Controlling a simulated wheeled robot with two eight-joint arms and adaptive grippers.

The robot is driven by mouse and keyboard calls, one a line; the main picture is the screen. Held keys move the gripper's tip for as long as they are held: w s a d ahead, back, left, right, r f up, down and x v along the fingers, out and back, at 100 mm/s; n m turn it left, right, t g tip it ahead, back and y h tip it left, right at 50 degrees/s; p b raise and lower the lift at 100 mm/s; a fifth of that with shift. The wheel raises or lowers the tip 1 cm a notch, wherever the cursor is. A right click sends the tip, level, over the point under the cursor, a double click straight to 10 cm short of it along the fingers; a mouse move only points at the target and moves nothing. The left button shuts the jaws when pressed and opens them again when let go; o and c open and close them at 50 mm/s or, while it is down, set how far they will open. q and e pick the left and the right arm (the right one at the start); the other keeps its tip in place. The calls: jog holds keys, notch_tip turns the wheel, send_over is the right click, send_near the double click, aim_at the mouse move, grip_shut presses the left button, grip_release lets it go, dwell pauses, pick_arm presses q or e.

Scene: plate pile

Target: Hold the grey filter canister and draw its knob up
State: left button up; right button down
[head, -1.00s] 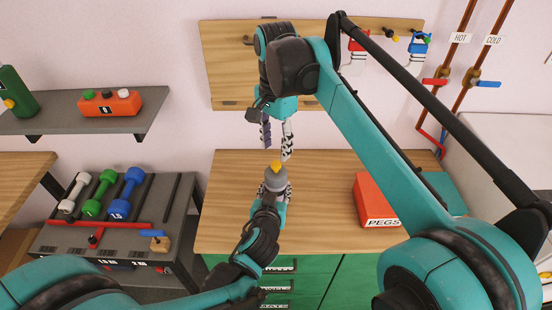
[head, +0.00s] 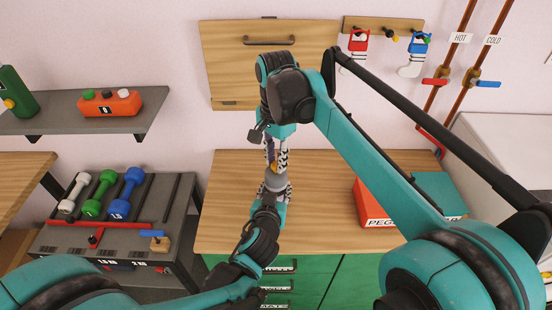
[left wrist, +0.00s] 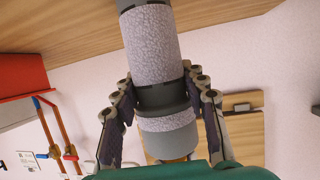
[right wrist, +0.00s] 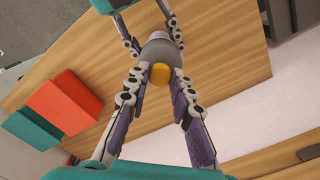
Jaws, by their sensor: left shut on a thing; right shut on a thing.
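The grey filter canister (head: 276,184) stands over the wooden counter, gripped in my left gripper (head: 274,192). The left wrist view shows its speckled body (left wrist: 152,45) with dark bands and the left fingers (left wrist: 163,92) on either side of a dark band. The yellow knob (right wrist: 160,75) is at the canister's top, in the right wrist view. My right gripper (head: 276,160) comes down from above, and its fingers are closed about the knob. In the head view the fingers hide most of the knob. The right fingers also show in the right wrist view (right wrist: 157,88).
A red pegs box (head: 369,207) and a teal box (head: 438,190) lie on the counter (head: 320,170) to the right. A rack with dumbbells (head: 105,195) stands to the left. A wooden wall panel (head: 230,60) is behind my right gripper. The counter around the canister is clear.

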jog(key=shift+r, duration=1.75)
jog(key=c, duration=1.3)
grip_release()
notch_tip(320, 180, up, 12)
